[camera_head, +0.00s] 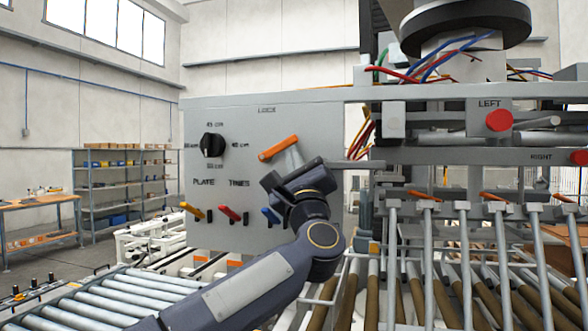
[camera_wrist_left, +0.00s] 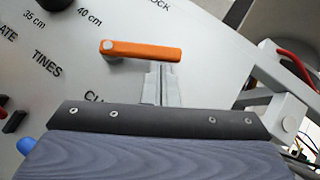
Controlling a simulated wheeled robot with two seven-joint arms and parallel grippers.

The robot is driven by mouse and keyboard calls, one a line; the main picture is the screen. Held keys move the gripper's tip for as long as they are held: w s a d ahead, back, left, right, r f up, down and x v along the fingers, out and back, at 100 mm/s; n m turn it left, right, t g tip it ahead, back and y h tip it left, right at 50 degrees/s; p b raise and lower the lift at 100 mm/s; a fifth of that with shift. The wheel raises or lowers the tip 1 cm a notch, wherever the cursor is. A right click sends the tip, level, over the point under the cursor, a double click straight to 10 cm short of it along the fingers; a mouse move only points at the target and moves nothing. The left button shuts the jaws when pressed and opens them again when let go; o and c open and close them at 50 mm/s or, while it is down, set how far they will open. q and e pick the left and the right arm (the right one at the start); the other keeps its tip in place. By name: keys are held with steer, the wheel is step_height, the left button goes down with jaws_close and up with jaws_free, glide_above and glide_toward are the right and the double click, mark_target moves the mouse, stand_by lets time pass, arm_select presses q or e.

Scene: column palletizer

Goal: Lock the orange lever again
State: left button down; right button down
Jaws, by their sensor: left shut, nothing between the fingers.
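The orange lever (camera_head: 279,148) sits under the word LOCK on the grey control panel (camera_head: 230,125). It is slightly tilted in the head view, its right end higher than its round pivot end at the left. In the left wrist view the lever (camera_wrist_left: 140,51) lies nearly level across the picture. My left gripper (camera_head: 289,160) is shut and empty, its fingers together just below the lever's right part. In the left wrist view the fingertips (camera_wrist_left: 161,70) reach up to the lever's lower edge; I cannot tell whether they touch it. My right gripper is not in view.
A black knob (camera_head: 211,145) is on the panel's upper left. Yellow (camera_head: 192,209), red (camera_head: 231,213) and blue (camera_head: 270,214) levers line its lower part. Red buttons (camera_head: 499,120) and a roller conveyor (camera_head: 470,270) stand at the right. Loose wires hang beside the panel's right edge.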

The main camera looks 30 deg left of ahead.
mark_target(266, 126)
arm_select(q)
step_height(266, 126, up, 3)
steer(key=n+g, duration=0.2)
steer(key=n, duration=0.1)
steer(key=n+g+y, duration=0.1)
steer(key=n+g, duration=0.2)
steer(key=shift+a+f+n+y, duration=0.1)
steer(key=shift+n+y, duration=0.2)
steer(key=shift+a+r+n+g+p, duration=0.15)
steer(key=shift+r+n+g+p, duration=0.1)
steer(key=shift+r+n+g, duration=0.25)
steer(key=shift+a+r+n+g+p, duration=0.1)
steer(key=shift+r+n+g+p, duration=0.15)
steer(key=shift+n, duration=0.35)
steer(key=shift+s+a+r+n+g+h+p, duration=0.1)
steer(key=shift+a+r+n+g+h+p, duration=0.2)
steer(key=shift+n+g+p, duration=0.25)
steer(key=shift+s+a+r+n+g+h+p, duration=0.15)
steer(key=shift+r+n+g+h+p, duration=0.15)
steer(key=shift+n+g+h+p, duration=0.25)
steer(key=shift+a+r+n+g+h+p, duration=0.25)
steer(key=shift+a+n+p, duration=0.15)
steer(key=shift+n, duration=0.5)
steer(key=shift+s+a+r+p, duration=0.15)
steer(key=shift+a+r+p, duration=0.05)
steer(key=shift+a+p, duration=0.2)
